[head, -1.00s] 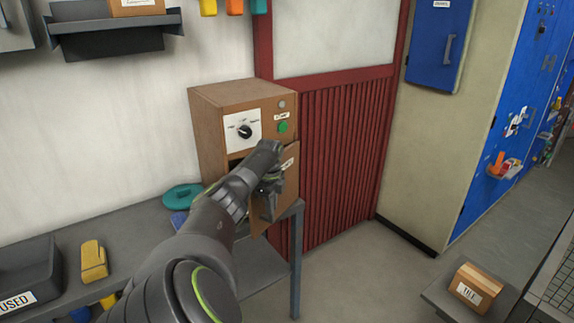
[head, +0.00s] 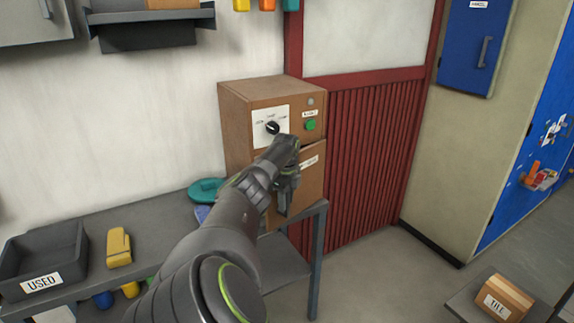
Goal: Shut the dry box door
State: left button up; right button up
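The dry box is a brown wooden cabinet (head: 236,130) on the grey bench, with a dial and a green button on its upper front. Its brown door (head: 310,181) is below these, with a small white label. A dark gap shows along the door's top edge, so it looks ajar; how far is hard to tell. My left gripper (head: 283,203) is in front of the door, over its left part, fingers pointing down. My arm hides the door's left side. I cannot tell whether the fingers touch the door or are open. My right gripper is not in view.
The bench (head: 120,231) holds a teal round lid (head: 205,189), a yellow block (head: 118,247) and a dark bin (head: 45,262) labelled USED. A grey shelf (head: 150,27) hangs above. Red ribbed panelling (head: 365,160) stands right of the box.

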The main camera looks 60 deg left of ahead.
pick_arm(q)
jog(key=shift+w+r, duration=0.1)
jog(key=shift+r, duration=0.25)
notch_tip(320, 180, up, 17)
jog(key=b, duration=0.2)
jog(key=shift+f+b, duration=0.15)
jog(key=shift+b, duration=0.15)
